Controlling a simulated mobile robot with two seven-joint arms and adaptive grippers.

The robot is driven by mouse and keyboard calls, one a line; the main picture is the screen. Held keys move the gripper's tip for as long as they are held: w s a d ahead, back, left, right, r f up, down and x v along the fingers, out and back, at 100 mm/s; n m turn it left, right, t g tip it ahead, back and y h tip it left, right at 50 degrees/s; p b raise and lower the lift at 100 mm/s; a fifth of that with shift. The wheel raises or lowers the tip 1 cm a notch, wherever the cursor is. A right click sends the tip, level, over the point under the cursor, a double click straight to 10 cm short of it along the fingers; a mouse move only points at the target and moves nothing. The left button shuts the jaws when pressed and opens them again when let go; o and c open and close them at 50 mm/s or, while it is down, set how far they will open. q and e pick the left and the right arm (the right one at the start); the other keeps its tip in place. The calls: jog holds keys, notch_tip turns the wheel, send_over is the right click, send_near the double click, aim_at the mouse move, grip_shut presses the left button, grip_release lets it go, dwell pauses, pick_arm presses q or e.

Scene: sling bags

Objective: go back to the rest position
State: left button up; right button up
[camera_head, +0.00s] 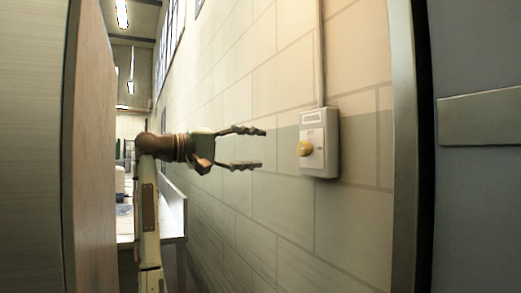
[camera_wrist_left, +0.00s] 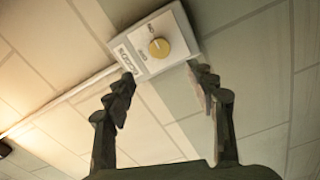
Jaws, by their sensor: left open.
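My left gripper (camera_head: 264,148) is open and empty in the head view, its two fingers pointing right. It is to the left of a white wall box (camera_head: 326,160) with a round yellow knob (camera_head: 305,148), with a visible gap between them. In the left wrist view the fingers of my left gripper (camera_wrist_left: 166,88) are spread apart. The white box (camera_wrist_left: 141,58) and its yellow knob (camera_wrist_left: 159,47) lie beyond the fingertips, with small unreadable labels beside the knob. My right gripper is not in either view.
A tiled wall (camera_head: 270,75) carries the box, with a conduit (camera_head: 320,55) running up from it. A door edge (camera_head: 92,150) stands close at left and a metal frame (camera_head: 405,150) at right. A white table (camera_head: 172,215) stands behind my arm.

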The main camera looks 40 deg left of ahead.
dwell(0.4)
pick_arm(q)
jog(key=w+d+f+g+y, duration=0.1)
jog(key=w+d+f+g, duration=0.15)
jog(key=f, duration=0.95)
jog(key=w+d+f+m+g+y, duration=0.15)
jog(key=w+f, duration=0.25)
jog(key=f, duration=0.7)
jog(key=w+d+f+g+y, duration=0.1)
jog(key=w+f+y, duration=0.15)
jog(key=f, duration=0.95)
jog(key=s+d+f+m+g+y, duration=0.1)
jog(key=s+d+f+m+g, duration=0.15)
jog(key=f, duration=0.95)
jog(key=s+d+f+m+g, duration=0.1)
jog(key=s+d+f+g, duration=0.2)
jog(key=f, duration=0.8)
jog(key=s+d+f+m+g+y, duration=0.1)
jog(key=s+d+f+m, duration=0.2)
jog(key=s+f, duration=0.9)
jog(key=s+d+f+m+g+y, duration=0.1)
jog(key=s+d+f+m, duration=0.3)
jog(key=s+d+f, duration=0.4)
jog(key=s+f+g, duration=0.1)
jog(key=s+f, duration=0.4)
jog(key=s, duration=0.4)
jog(key=shift+f, duration=0.2)
